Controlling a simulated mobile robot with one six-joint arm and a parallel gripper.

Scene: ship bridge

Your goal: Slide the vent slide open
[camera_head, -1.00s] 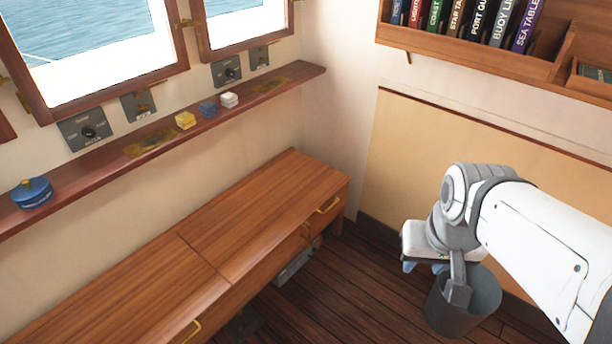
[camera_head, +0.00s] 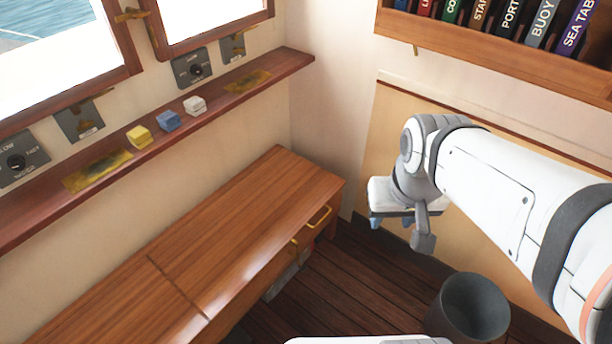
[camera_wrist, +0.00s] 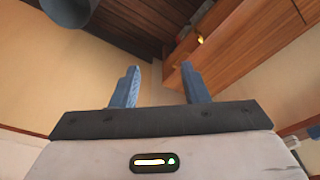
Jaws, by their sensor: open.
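No part is clearly marked as the vent slide. Two small grey wall plates with brass tabs sit under the windows in the head view, one at the left (camera_head: 80,120) and one near the corner (camera_head: 232,46); I cannot tell whether either is the slide or how far it is open. My gripper (camera_head: 392,221) hangs at the right, in front of the tan wall panel, well away from both plates. In the wrist view my gripper (camera_wrist: 160,86) has its two blue fingers apart with nothing between them.
A narrow wooden shelf (camera_head: 50,212) below the plates holds yellow, blue and white blocks. A wooden cabinet (camera_head: 225,235) stands beneath it. A grey bin (camera_head: 448,315) is on the floor at right. A bookshelf (camera_head: 440,38) hangs above my arm.

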